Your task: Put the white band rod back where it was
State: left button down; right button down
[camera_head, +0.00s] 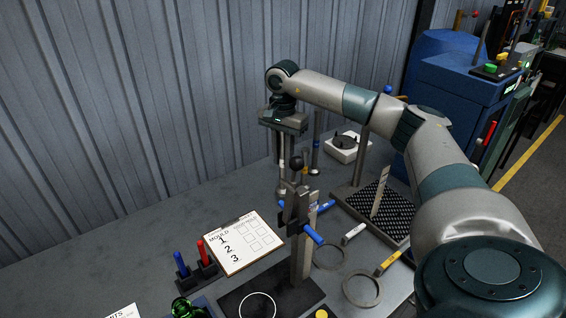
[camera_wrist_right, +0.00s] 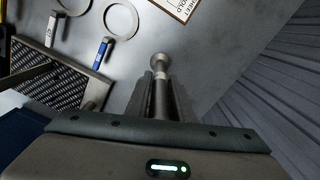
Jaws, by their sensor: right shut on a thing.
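My right gripper (camera_head: 283,160) hangs pointing down above the back of the bench, shut on a grey metal rod. In the right wrist view, the rod (camera_wrist_right: 160,88) stands out between the fingers (camera_wrist_right: 160,105) and ends in a rounded knob. A pale ring shows just behind the knob; I take this as the white band rod. Its upper part is hidden by the fingers. In the head view, the rod's lower end reaches down close to the bench. Another slim upright rod (camera_head: 316,145) with a blue mark stands to its right. My left gripper is not in view.
A dark upright stand (camera_head: 301,250) with a black knob and blue handle stands in front. The bench's back left is clear.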

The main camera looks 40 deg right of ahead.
jog(key=shift+f+p, duration=0.5)
jog(key=shift+f, duration=1)
jog(key=c, duration=1.5)
grip_release()
jog(key=shift+c, duration=0.2)
